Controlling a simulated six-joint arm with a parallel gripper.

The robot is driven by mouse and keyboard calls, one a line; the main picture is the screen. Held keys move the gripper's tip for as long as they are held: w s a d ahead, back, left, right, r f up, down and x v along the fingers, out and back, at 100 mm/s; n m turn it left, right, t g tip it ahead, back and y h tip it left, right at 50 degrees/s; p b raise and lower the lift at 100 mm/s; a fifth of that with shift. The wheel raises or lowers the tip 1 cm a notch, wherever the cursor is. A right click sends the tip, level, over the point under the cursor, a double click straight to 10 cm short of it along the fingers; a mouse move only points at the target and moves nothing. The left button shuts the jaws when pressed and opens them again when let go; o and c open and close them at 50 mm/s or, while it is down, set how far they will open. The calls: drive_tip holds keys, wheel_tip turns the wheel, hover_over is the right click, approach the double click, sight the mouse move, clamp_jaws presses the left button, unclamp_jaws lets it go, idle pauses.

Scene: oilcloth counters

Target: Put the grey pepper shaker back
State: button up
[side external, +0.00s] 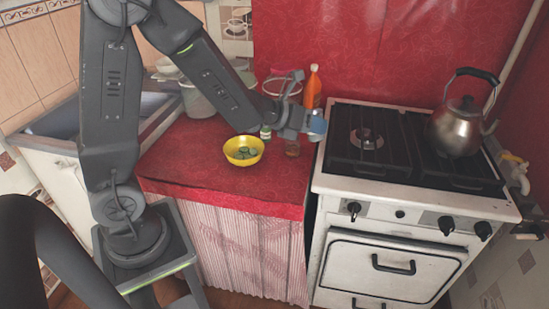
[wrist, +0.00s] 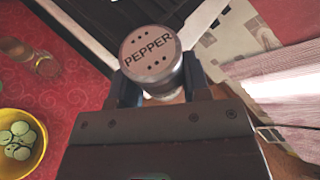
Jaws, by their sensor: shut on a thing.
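The grey pepper shaker (wrist: 150,52), with a round lid marked PEPPER, sits between the two fingers of my gripper (wrist: 158,82) in the wrist view. The fingers are shut on its sides, and the lid faces the camera. In the side view my gripper (side external: 312,126) is raised above the counter's right end, close to the stove. I cannot make out the shaker clearly there. Its lower part is hidden in the wrist view.
A yellow bowl (side external: 244,151) with several round green slices stands on the red counter (side external: 200,172). A small brownish jar (side external: 292,148) and an orange bottle (side external: 312,88) are near the gripper. The stove (side external: 400,190) at right carries a kettle (side external: 457,128).

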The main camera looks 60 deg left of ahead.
drive_tip(key=w+a+f+y, duration=0.2)
drive_tip(key=w+a+f, duration=0.1)
drive_tip(key=a, duration=0.9)
drive_tip(key=s+a+f+y, duration=0.1)
drive_tip(key=s+a+f, duration=0.1)
drive_tip(key=a, duration=0.7)
drive_tip(key=s+a+f+y, duration=0.1)
drive_tip(key=a+f+y, duration=0.1)
drive_tip(key=a, duration=0.6)
drive_tip(key=s+a+f+y, duration=0.2)
drive_tip(key=a+f, duration=0.2)
drive_tip(key=a, duration=0.5)
drive_tip(key=shift+s+a+f+t, duration=0.2)
drive_tip(key=shift+s+a+t, duration=0.1)
drive_tip(key=shift+s+t, duration=0.1)
wheel_tip(320, 180, down, 10)
drive_tip(key=shift+r, duration=0.2)
